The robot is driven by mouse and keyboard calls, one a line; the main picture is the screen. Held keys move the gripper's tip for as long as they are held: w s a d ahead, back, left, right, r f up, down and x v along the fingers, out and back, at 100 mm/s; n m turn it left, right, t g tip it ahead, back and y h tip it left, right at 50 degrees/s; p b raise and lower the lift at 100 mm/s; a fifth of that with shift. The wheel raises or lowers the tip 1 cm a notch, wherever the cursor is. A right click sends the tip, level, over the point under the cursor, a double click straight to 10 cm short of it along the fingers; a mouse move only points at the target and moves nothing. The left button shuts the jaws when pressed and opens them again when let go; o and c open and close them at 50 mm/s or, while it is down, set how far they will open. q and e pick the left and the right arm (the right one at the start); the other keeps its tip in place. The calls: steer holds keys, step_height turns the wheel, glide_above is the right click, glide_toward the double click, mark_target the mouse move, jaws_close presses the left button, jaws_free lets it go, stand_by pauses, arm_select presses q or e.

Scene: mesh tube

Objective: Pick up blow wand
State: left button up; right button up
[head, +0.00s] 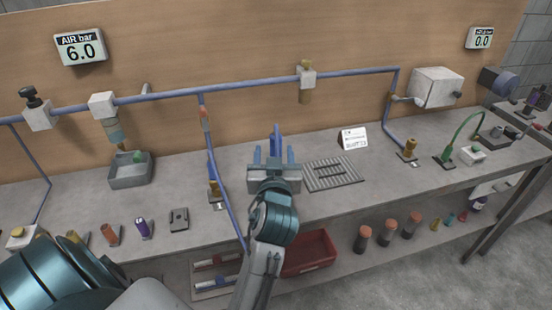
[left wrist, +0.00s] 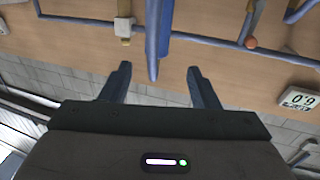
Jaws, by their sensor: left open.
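A blue upright rod, which looks like the blow wand (head: 276,133), stands over the bench. My left gripper (head: 274,158) is in front of it, fingers spread and pointing away toward the back board. In the left wrist view, which is upside down, the rod (left wrist: 159,35) lies between the lines of the two open fingers (left wrist: 157,78). Nothing is clamped. I cannot tell whether the fingers touch the rod. Its lower part is hidden behind the gripper in the head view. My right gripper is not in view.
A blue pipe (head: 251,85) runs along the back board, with a drop hose (head: 211,150) left of the gripper. A red bin (head: 312,250) sits below the bench edge.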

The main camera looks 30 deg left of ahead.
mark_target(274, 140)
arm_select(q)
steer(key=p+x, duration=0.1)
steer(key=x, duration=0.3)
steer(key=shift+a, duration=0.15)
steer(key=shift+w+a+r+p, duration=0.1)
steer(key=shift+w+a+p, duration=0.05)
steer(key=shift+w+p, duration=0.35)
steer(key=p+x, duration=0.2)
steer(key=x, duration=0.1)
steer(key=shift+w, duration=0.35)
steer(key=shift+w+a+f, duration=0.25)
steer(key=shift+w+a, duration=0.05)
steer(key=shift+w, duration=0.05)
steer(key=shift+d, duration=0.1)
steer(key=shift+c, duration=1.4)
jaws_close()
